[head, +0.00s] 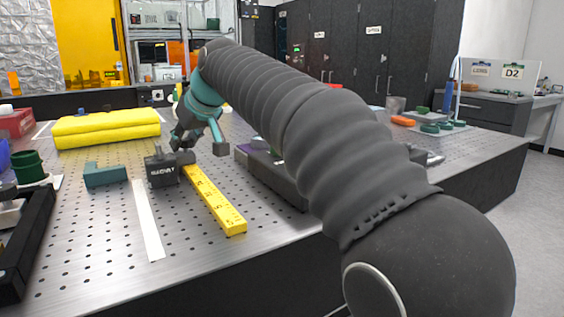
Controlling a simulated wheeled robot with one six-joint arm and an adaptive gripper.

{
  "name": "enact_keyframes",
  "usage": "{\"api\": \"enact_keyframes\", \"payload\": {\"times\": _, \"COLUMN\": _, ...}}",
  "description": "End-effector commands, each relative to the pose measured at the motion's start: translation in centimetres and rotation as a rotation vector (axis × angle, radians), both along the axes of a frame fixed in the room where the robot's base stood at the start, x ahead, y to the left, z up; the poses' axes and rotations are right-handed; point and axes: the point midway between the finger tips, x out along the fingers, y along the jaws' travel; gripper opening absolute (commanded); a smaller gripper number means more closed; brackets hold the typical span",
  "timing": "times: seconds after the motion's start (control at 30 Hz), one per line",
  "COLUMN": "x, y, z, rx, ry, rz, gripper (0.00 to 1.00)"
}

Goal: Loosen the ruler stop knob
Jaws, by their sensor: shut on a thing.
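The yellow ruler (218,206) lies on the perforated metal table, its near end toward me. A dark block with white lettering (162,172), which looks like the ruler stop, sits at the ruler's far end, on its left side. A dark rounded piece, seemingly the stop knob (184,157), shows at the block's upper right. My gripper (181,146) reaches down from behind onto this piece, its fingers closed around or against it. The fingertips are small and partly hidden, so their exact contact is hard to see.
A teal block (105,174) and a white strip (148,222) lie left of the ruler. A folded yellow cloth (106,129) is behind. A dark, low unit (272,180) stands to the right, partly behind my arm. Bare table lies in front.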

Motion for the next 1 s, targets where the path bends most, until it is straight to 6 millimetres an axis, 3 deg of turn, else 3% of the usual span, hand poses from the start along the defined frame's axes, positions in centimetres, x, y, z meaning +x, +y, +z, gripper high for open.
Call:
{"api": "enact_keyframes", "payload": {"times": 0.07, "x": 0.0, "y": 0.0, "z": -0.1, "rx": -0.001, "ry": 0.001, "rz": 0.0, "gripper": 0.03}}
{"api": "enact_keyframes", "payload": {"times": 0.1, "x": 0.0, "y": 0.0, "z": -0.1, "rx": -0.001, "ry": 0.001, "rz": 0.0, "gripper": 0.33}}
{"api": "enact_keyframes", "payload": {"times": 0.17, "x": 0.0, "y": 0.0, "z": -0.1, "rx": -0.001, "ry": 0.0, "rz": -0.001, "gripper": 0.48}}
{"api": "enact_keyframes", "payload": {"times": 0.57, "x": -0.1, "y": -0.1, "z": 0.2, "rx": 0.0, "ry": 0.0, "rz": -0.002, "gripper": 0.48}}
{"api": "enact_keyframes", "payload": {"times": 1.0, "x": -1.9, "y": -2.0, "z": 2.7, "rx": 0.0, "ry": 0.0, "rz": -0.002, "gripper": 0.48}}
